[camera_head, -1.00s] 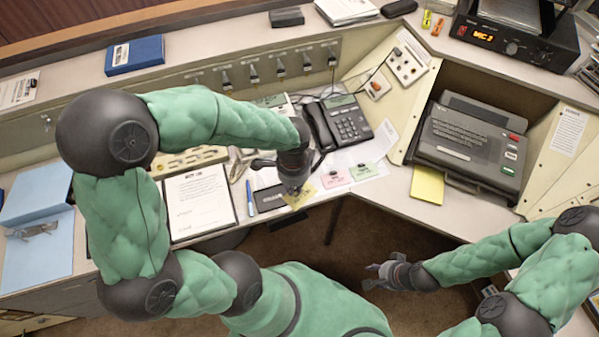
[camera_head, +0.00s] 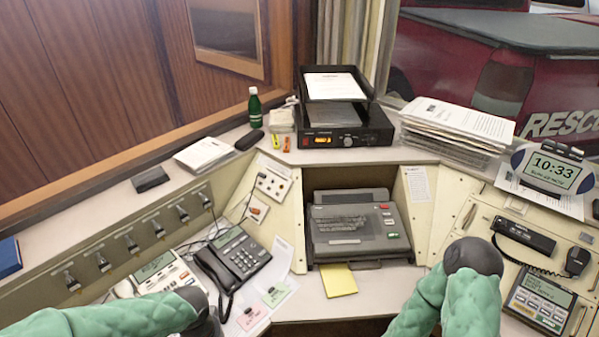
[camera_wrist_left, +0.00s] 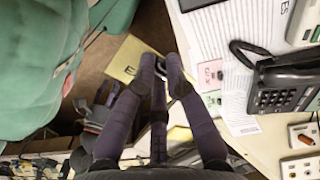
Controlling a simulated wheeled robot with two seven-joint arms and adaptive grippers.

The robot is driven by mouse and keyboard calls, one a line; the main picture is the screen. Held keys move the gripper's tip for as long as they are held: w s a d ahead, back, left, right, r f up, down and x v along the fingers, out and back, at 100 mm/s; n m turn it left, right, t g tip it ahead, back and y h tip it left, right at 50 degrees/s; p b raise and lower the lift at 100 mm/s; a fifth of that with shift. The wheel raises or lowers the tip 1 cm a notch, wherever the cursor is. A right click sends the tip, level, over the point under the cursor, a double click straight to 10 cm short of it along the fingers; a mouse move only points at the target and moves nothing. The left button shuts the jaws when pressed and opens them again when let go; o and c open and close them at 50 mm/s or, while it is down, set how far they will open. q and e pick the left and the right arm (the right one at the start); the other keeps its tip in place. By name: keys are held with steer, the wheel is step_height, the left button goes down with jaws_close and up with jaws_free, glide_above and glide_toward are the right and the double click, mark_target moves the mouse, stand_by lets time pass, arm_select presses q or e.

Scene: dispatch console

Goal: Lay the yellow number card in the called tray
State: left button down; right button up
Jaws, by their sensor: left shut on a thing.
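My left gripper (camera_wrist_left: 161,65) shows in the left wrist view, shut on a yellow card (camera_wrist_left: 127,62) with dark print, held by its edge. In the head view only the left forearm shows at the lower left; its gripper and the yellow card are out of frame. A black tray (camera_head: 367,88) with white paper stands on the radio unit at the back. A stack of grey trays (camera_head: 450,150) under papers stands to its right. I cannot tell which tray is called. My right gripper is out of view; its arm is at the lower right.
A pink card (camera_head: 251,317) and a green card (camera_head: 277,294) lie by the desk phone (camera_head: 235,257). A printer-like machine (camera_head: 357,228) sits in the middle recess, with a yellow sheet (camera_head: 339,281) below it. A green bottle (camera_head: 255,107) stands back left.

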arm_select(q)
steer(key=w+d+f+n, duration=0.1)
steer(key=w+f+n, duration=0.1)
steer(key=w, duration=0.6)
steer(key=w+d+f+n, duration=0.1)
steer(key=w+n, duration=0.3)
steer(key=w, duration=0.4)
steer(key=shift+d+f, duration=0.4)
steer(key=shift+f, duration=0.5)
steer(key=shift+s, duration=0.1)
